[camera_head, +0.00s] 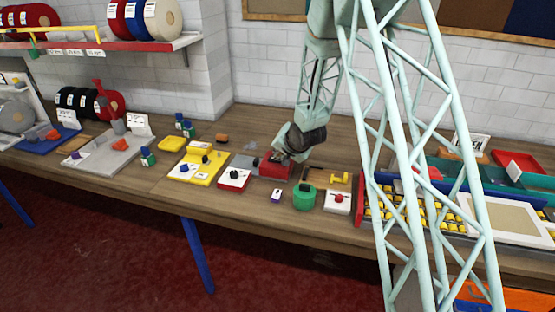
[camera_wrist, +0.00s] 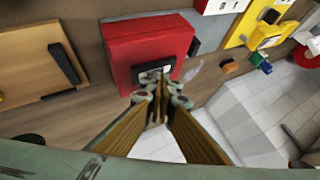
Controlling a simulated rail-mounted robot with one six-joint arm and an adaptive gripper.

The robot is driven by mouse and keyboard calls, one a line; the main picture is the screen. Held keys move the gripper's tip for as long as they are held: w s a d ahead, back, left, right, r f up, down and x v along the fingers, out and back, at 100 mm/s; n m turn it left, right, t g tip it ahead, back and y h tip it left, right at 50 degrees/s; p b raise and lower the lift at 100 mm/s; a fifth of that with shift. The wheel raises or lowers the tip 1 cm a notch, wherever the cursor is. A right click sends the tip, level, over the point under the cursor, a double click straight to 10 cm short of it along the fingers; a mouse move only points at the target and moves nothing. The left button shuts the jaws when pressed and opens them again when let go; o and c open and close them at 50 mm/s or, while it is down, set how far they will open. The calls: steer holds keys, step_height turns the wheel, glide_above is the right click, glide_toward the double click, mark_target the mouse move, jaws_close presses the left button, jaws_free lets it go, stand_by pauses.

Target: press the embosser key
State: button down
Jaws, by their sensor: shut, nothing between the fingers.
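A red box (camera_head: 276,169), which looks like the embosser, sits on the bench in the middle of the head view.
A red-and-white box with a black knob (camera_head: 234,179) and a yellow plate (camera_head: 199,167) stand left of the red box. A green cylinder (camera_head: 304,197) and a white box with a red button (camera_head: 338,202) are right and nearer. A wooden board with a black bar (camera_wrist: 64,65) lies beside it.

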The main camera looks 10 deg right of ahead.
steer(key=shift+r, duration=0.1)
steer(key=shift+r+p, duration=0.35)
steer(key=shift+r, duration=0.4)
steer(key=shift+r+p, duration=1.35)
steer(key=shift+r, duration=1.15)
